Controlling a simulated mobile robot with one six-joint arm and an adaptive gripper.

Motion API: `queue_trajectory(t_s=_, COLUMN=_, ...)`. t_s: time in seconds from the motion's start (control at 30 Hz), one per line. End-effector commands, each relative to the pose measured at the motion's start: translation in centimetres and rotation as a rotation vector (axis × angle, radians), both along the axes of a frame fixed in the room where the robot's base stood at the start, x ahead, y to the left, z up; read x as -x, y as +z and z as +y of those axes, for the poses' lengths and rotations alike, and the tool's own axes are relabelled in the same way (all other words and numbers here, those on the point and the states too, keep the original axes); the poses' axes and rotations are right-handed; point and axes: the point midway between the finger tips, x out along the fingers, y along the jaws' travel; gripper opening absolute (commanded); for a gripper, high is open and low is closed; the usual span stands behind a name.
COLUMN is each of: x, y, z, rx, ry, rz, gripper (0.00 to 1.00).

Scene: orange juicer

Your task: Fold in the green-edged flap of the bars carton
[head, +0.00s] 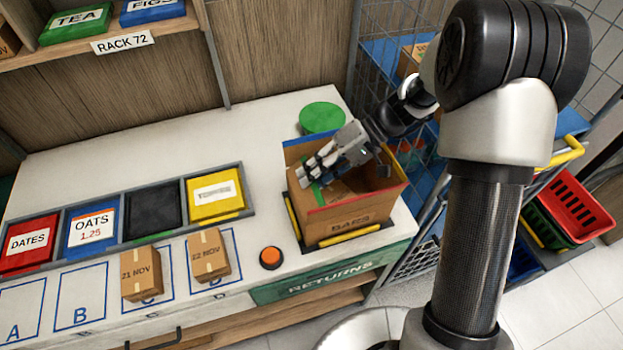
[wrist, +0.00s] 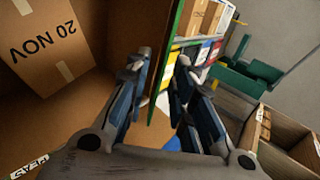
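The bars carton (head: 345,220) stands open on the counter, with "BARS" on its front and coloured edges on its flaps. My gripper (head: 308,174) is over the carton's left side in the head view. In the wrist view the green-edged flap (wrist: 162,85) stands up, seen nearly edge-on, between my gripper's fingers (wrist: 159,65). The fingers are apart, one on each side of the flap, and I see no firm grip on it. A box marked "20 NOV" (wrist: 45,40) is inside the carton. My gripper hides part of the flap in the head view.
A green disc (head: 322,117) lies behind the carton. An orange button (head: 270,258) and a box marked "22 NOV" (head: 208,256) are to its left. A divided tray (head: 250,208) lies farther left. A wire cage (head: 370,60) stands behind at right.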

Motion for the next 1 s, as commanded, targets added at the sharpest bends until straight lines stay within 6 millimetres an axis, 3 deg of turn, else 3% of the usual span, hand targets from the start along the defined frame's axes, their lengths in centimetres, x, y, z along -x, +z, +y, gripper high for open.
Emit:
queue_trajectory(t_s=0.43, x=0.31, y=-0.80, z=1.01, rx=0.000, ry=0.000, rz=0.000, gripper=0.22)
queue_trajectory(t_s=0.77, x=0.31, y=-0.78, z=0.99, rx=0.000, ry=0.001, rz=0.001, gripper=0.00)
queue_trajectory(t_s=1.0, x=0.31, y=-0.78, z=0.99, rx=0.000, ry=0.001, rz=0.001, gripper=0.00)
